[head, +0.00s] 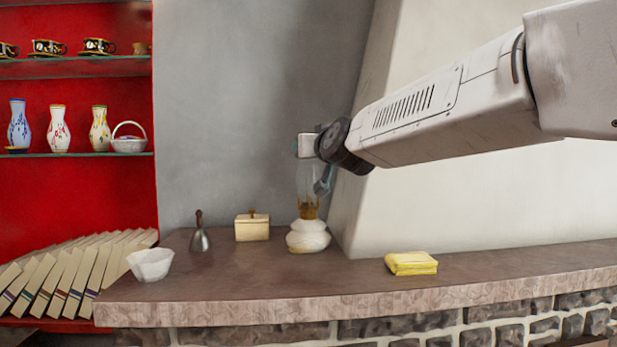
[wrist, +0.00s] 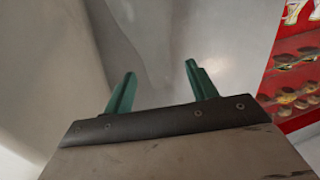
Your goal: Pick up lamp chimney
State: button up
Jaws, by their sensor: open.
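The lamp chimney (head: 307,182) is a clear glass tube standing upright on the oil lamp's white base (head: 308,237), near the wall corner in the head view. My gripper (head: 323,184) is at the chimney's right side, with a teal finger overlapping its edge in the picture. My wrist hides part of the chimney's top. In the wrist view my gripper (wrist: 160,82) has its two teal fingers spread wide apart. The chimney is too transparent there to make out clearly, so I cannot tell whether it lies between the fingers or touches them.
A cream box (head: 252,227), a dark-handled bell (head: 200,237) and a white bowl (head: 150,264) stand left of the lamp. Red shelving (head: 80,85) holds vases and cups.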

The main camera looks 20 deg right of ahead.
jog(key=w, duration=0.6)
jog(key=shift+d+r, duration=0.1)
jog(key=shift+r, duration=0.05)
grip_shut()
